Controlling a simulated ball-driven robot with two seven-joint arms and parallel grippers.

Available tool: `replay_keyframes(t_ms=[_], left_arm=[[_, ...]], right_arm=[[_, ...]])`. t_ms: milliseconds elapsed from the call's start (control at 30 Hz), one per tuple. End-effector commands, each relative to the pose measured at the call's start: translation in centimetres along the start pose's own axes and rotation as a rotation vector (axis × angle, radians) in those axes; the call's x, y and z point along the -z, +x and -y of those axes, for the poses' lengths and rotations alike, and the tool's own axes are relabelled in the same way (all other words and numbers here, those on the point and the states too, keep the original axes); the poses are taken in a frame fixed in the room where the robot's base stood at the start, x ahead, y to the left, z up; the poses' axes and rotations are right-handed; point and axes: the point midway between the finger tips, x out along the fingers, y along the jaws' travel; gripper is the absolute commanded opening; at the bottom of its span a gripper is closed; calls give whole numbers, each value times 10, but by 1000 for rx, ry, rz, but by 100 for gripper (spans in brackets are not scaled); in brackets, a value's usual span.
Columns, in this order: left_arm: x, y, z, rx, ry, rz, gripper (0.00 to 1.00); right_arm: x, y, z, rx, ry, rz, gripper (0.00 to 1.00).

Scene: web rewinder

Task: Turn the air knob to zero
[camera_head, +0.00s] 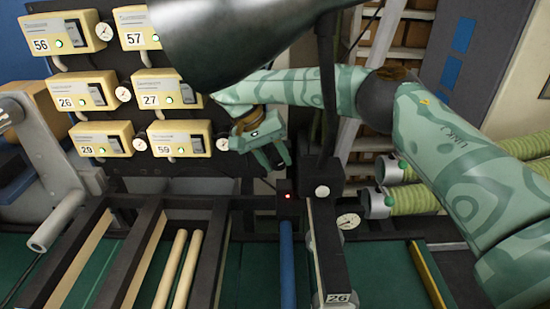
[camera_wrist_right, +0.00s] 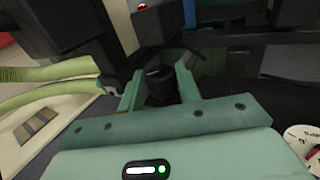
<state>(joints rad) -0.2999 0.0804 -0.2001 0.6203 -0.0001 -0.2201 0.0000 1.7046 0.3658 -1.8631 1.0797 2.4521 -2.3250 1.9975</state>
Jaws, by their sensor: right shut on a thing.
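My right gripper (camera_head: 274,160), mint green, reaches in from the right in the head view, in front of the dark panel beside the cream numbered units. In the right wrist view its two fingers (camera_wrist_right: 159,88) stand on either side of a dark round knob (camera_wrist_right: 160,86), and the jaws are shut on it. It appears to be the air knob. Its markings and pointer cannot be read, so its setting cannot be told. In the head view the knob is hidden by the gripper. My left gripper is in neither view.
Several cream units (camera_head: 80,88) with dials and green lights fill the panel at left. A dark box with a red light (camera_head: 287,196) stands below the gripper. A round gauge (camera_head: 348,221) and ribbed green hoses (camera_head: 425,200) are at right. Wooden rods (camera_head: 180,270) lie below.

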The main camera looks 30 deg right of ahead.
Motion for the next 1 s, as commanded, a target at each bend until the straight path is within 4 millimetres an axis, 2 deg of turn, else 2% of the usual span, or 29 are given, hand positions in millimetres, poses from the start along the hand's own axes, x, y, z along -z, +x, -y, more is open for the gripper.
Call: replay_keyframes(t_ms=[133,167,200,233,733,867,1000], left_arm=[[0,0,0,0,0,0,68],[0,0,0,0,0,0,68],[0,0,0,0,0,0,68],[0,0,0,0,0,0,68],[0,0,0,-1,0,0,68],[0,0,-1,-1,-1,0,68],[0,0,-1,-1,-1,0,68]], right_arm=[[0,-1,0,1,1,-2,11],[0,-1,0,1,1,-2,42],[0,-1,0,1,0,-2,53],[0,-1,0,1,0,-2,55],[0,0,-1,12,0,1,55],[0,1,-2,74,0,6,55],[0,3,-5,206,2,11,55]])
